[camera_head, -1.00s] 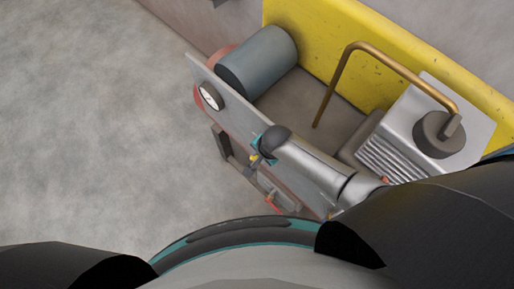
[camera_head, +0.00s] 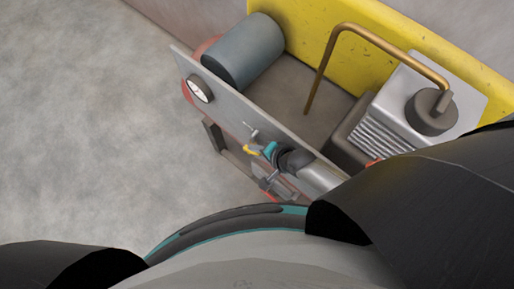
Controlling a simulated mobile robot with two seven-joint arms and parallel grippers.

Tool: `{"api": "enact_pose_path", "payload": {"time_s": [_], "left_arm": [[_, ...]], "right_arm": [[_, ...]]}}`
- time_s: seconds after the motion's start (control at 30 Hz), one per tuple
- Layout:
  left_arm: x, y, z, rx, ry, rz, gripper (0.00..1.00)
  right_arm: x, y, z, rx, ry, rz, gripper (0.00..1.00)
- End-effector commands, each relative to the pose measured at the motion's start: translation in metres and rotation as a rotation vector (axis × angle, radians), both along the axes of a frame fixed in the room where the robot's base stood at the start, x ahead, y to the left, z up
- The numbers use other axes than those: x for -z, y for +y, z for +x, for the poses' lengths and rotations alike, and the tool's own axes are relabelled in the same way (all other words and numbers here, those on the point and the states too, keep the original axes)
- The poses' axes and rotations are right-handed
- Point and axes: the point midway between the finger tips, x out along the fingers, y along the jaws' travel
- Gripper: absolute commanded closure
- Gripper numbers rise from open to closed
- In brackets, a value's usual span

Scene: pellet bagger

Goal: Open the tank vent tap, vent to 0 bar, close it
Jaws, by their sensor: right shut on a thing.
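The compressor's grey panel (camera_head: 240,112) carries a round white-faced gauge (camera_head: 200,88) at its far left end; its reading is too small to tell. A yellow tap handle (camera_head: 251,150) shows at the panel's front side. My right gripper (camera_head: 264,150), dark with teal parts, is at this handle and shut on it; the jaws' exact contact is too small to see. A red handle (camera_head: 266,196) lies lower, near a small grey fitting. Which one is the vent tap carries no readable label. My left gripper is out of view.
Behind the panel are a blue-grey cylinder (camera_head: 243,50), a bronze pipe (camera_head: 318,70) and a finned pump block (camera_head: 385,128), with a yellow wall (camera_head: 310,30) behind them. A small metal T-shaped piece (camera_head: 251,131) sticks up near the gripper. Bare concrete floor (camera_head: 90,130) lies left.

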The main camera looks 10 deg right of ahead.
Motion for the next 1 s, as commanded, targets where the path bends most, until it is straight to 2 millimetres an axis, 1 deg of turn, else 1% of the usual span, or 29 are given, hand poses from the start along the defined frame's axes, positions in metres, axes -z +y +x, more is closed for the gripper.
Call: {"api": "enact_pose_path", "payload": {"time_s": [0.33, 0.37, 0.6, 0.87, 1.0], "left_arm": [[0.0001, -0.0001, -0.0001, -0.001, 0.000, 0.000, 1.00], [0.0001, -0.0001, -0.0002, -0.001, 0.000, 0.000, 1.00], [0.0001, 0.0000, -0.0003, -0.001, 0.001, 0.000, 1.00], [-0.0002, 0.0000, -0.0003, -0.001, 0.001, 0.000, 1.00], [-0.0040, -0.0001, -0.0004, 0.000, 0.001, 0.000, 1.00]], "right_arm": [[0.0010, 0.0008, -0.0018, -0.003, 0.003, 0.000, 1.00], [0.0010, 0.0008, -0.0018, -0.003, 0.004, 0.000, 0.69], [0.0005, 0.0006, -0.0010, -0.001, 0.002, 0.001, 0.43], [-0.0003, 0.0004, -0.0008, -0.001, 0.001, 0.001, 0.43], [-0.0064, -0.0025, -0.0055, -0.001, 0.002, 0.001, 0.43]]}}
